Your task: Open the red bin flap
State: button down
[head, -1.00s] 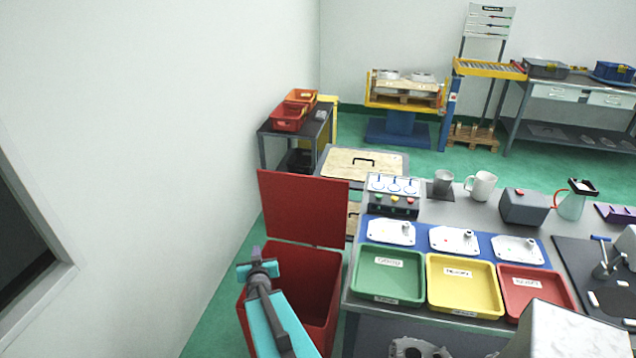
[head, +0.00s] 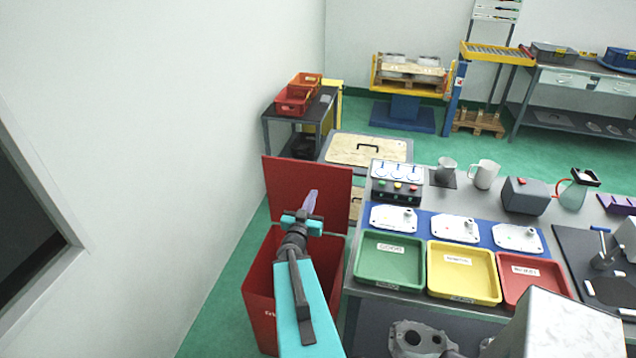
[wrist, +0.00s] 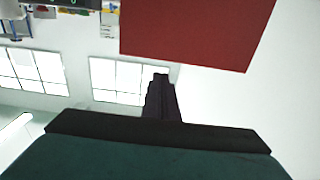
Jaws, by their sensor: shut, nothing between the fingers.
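The red bin (head: 262,302) stands on the floor left of the workbench. Its red flap (head: 330,183) stands upright at the far edge of the bin, so the bin's mouth is uncovered. My gripper (head: 310,202) is shut and empty, pointing up over the bin's mouth in front of the flap's face. I cannot tell from the head view whether it touches the flap. In the wrist view the flap (wrist: 195,32) fills the upper right, and the shut fingers (wrist: 160,97) appear apart from it. My arm hides part of the bin's opening.
The workbench on the right carries a green tray (head: 389,262), a yellow tray (head: 463,272) and a red tray (head: 533,278). A white wall (head: 190,150) stands close on the left. Behind the flap are a wooden-topped box (head: 350,150) and a cart with red crates (head: 292,101).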

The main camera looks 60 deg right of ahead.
jog(key=shift+d, duration=0.1)
jog(key=b+x, duration=0.4)
jog(key=b, duration=0.3)
jog(key=shift+f, duration=0.15)
jog(key=shift+w+d+b, duration=0.1)
jog(key=shift+d+b, duration=0.25)
jog(key=shift+b, duration=0.45)
